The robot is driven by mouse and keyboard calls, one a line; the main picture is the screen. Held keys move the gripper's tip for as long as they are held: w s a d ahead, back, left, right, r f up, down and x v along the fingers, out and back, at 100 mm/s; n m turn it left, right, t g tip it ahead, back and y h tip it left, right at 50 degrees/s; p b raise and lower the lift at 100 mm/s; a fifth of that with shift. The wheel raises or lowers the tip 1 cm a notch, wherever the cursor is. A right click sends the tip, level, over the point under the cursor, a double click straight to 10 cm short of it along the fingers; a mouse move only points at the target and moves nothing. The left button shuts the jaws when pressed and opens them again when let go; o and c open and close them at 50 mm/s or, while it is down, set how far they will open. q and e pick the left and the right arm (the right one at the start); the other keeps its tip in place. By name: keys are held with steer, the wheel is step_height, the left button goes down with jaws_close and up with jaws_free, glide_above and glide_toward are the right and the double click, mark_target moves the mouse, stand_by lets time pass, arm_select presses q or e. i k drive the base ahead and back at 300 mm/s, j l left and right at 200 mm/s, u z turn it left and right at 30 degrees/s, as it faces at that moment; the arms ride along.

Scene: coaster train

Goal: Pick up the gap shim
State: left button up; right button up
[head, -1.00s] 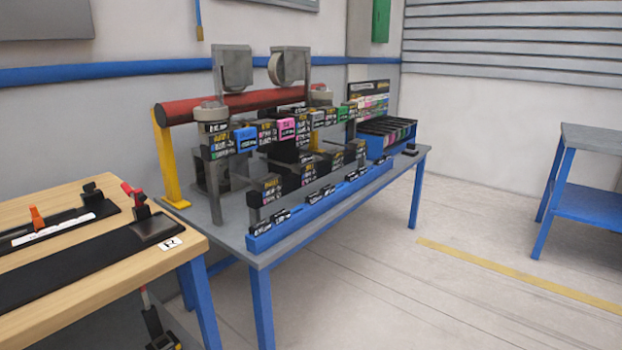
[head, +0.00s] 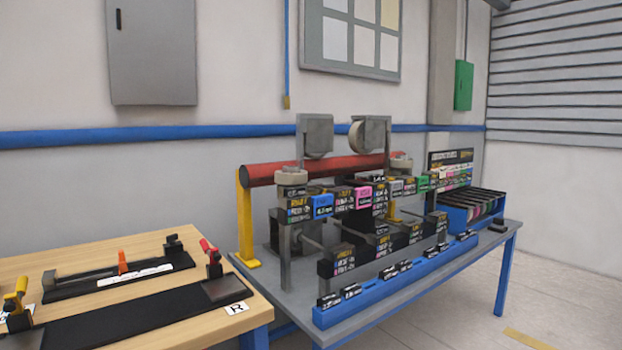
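I cannot pick out the gap shim for sure at this size. A blue slotted rack (head: 457,217) with several thin dark plates stands at the far right end of the grey table (head: 385,318). A small dark piece (head: 498,228) lies beside the rack on the tabletop. A long blue rail (head: 335,316) with several black labelled pieces runs along the table's front edge. Neither of my grippers is in view.
A coaster train assembly with a red tube (head: 330,167) and labelled blocks fills the grey table. A wooden bench (head: 150,322) with a black strip and clamps stands at left. A labelled board (head: 450,170) is behind the rack. Floor shows at right.

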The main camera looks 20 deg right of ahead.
mark_target(376, 178)
steer(key=i+l+u, duration=0.25)
steer(key=l, duration=0.2)
steer(key=i+l+u, duration=0.1)
steer(key=l+u, duration=0.2)
steer(key=l, duration=0.2)
steer(key=i+l+u, duration=0.25)
steer(key=l, duration=0.25)
steer(key=l+u, duration=0.25)
steer(key=l, duration=0.25)
